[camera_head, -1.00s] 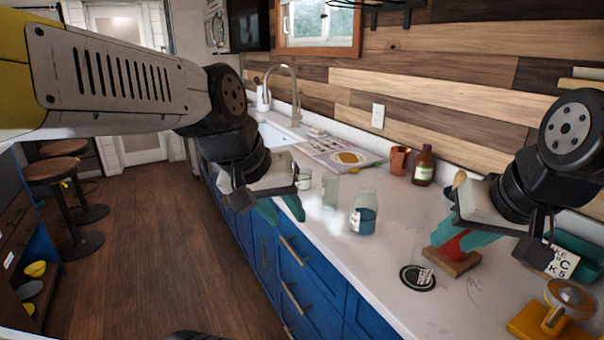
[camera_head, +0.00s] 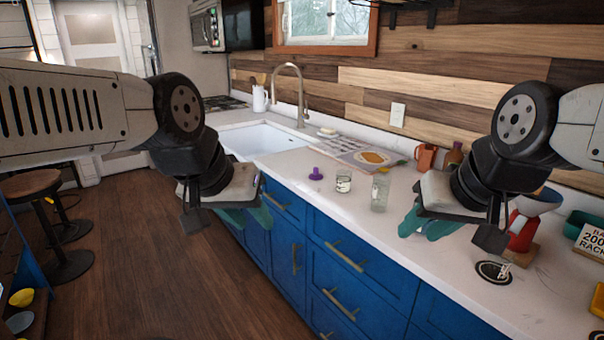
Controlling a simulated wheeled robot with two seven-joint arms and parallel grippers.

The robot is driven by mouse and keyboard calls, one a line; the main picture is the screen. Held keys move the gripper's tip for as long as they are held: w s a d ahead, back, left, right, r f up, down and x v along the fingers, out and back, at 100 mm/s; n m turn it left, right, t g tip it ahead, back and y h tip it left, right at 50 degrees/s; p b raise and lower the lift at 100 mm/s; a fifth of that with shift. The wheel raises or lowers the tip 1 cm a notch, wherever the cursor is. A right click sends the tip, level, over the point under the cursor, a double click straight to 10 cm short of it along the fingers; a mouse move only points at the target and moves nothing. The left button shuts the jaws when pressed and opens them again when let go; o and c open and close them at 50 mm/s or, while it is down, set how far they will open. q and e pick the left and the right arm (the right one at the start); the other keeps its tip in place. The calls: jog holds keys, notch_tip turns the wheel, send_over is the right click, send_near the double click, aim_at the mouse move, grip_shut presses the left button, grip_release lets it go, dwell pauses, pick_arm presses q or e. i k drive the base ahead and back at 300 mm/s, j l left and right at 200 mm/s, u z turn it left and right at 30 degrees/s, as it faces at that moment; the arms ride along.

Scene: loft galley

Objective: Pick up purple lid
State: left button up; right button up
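The purple lid (camera_head: 316,174) is a small knobbed piece lying on the white counter, left of a short clear jar (camera_head: 343,182). My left gripper (camera_head: 248,216) hangs in front of the counter's front edge, left of and nearer than the lid. Its teal fingers look apart, with nothing between them. My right gripper (camera_head: 426,226) is over the counter, to the right of a taller clear jar (camera_head: 380,191). Its teal fingers also look apart and empty. Neither gripper touches the lid.
A sink (camera_head: 262,140) with a tall faucet (camera_head: 301,92) is behind the lid. A flat board or open book (camera_head: 357,154) and a copper mug (camera_head: 426,157) stand further back. A red-based item (camera_head: 522,232) and a round black coaster (camera_head: 493,272) are at right.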

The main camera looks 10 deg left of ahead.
aim_at(315, 176)
jog(key=i+j, duration=0.25)
jog(key=j, duration=0.15)
jog(key=i+j, duration=0.55)
jog(key=j, duration=0.2)
jog(key=i+l, duration=0.15)
jog(key=i, duration=0.8)
jog(key=l+z, duration=0.05)
